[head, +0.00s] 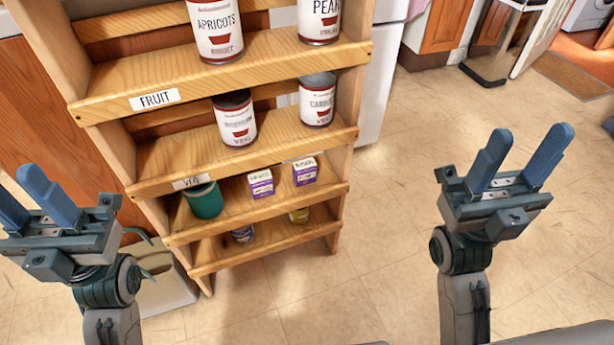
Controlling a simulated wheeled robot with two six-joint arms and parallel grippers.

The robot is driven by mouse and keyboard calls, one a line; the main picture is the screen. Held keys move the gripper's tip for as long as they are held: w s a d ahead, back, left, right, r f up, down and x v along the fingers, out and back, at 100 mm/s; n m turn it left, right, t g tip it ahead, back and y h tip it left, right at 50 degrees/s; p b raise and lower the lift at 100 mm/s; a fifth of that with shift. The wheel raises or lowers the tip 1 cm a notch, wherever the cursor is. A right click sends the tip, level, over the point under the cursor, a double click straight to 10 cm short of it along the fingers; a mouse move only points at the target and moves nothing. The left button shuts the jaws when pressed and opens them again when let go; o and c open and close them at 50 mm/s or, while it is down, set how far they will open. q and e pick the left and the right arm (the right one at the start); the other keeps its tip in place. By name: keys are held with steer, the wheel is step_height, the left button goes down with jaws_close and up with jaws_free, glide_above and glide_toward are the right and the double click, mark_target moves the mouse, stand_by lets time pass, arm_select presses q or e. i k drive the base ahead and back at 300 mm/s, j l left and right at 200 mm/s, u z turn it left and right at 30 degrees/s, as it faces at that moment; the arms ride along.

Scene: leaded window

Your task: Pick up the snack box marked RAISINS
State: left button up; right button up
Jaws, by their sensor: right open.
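Two small purple-and-white snack boxes stand upright on the third shelf down, a left box (261,183) and a right box (305,171). Their print is too small to tell which one reads RAISINS. My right gripper (531,135) is open and empty, over the floor well to the right of the shelf. My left gripper (15,180) is open at the left edge of the view, left of the shelf, with one finger partly cut off. Neither gripper touches a box.
The wooden shelf unit (225,166) holds large cans above, including APRICOTS (216,30) and a can on the second shelf (235,118). A green cup (205,201) stands left of the boxes. Smaller cans (243,234) sit below.

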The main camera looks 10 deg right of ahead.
mark_target(304, 171)
steer(key=l+u, duration=0.15)
steer(key=u, duration=0.15)
steer(key=l+u, duration=0.2)
steer(key=u, duration=0.15)
steer(key=l+u, duration=0.1)
steer(key=l, duration=0.45)
steer(key=l+u, duration=0.1)
steer(key=l, duration=0.45)
steer(key=k+l+u, duration=0.1)
steer(key=l, duration=0.45)
steer(key=k+l+u, duration=0.1)
steer(key=l, duration=0.45)
steer(key=l+u, duration=0.1)
steer(key=l, duration=0.45)
steer(key=k, duration=0.05)
